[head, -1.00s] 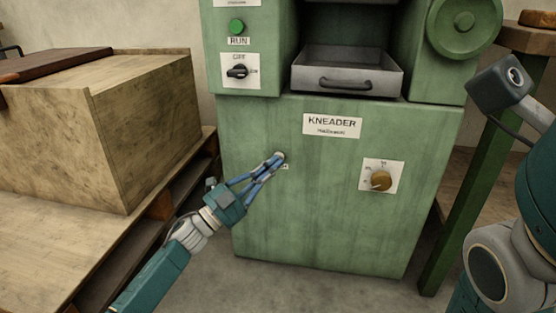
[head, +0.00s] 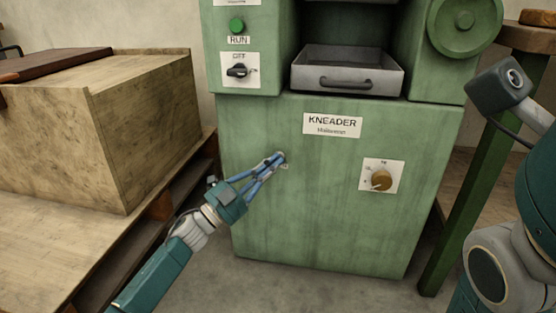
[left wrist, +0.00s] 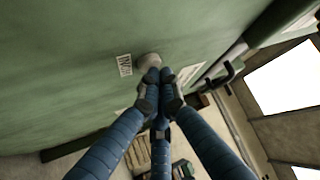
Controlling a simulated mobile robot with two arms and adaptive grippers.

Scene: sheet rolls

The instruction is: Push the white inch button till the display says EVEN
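The white round button (left wrist: 149,60) shows in the left wrist view, on the green panel of the kneader (head: 290,220), beside a small white label (left wrist: 125,65). My left gripper (head: 279,158) is at the panel's left part in the head view, with its blue fingers drawn together and nothing between them. In the left wrist view its fingertips (left wrist: 160,76) are right by the button's lower edge; whether they touch it I cannot tell. In the head view the fingertips hide the button. No display reading EVEN is in view. My right gripper is out of view.
The panel also has a KNEADER sign (head: 332,125) and a brass knob (head: 381,180). Above are a green RUN button (head: 236,26), a black OFF switch (head: 238,71) and a grey drawer (head: 347,72). A wooden crate (head: 150,120) stands left.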

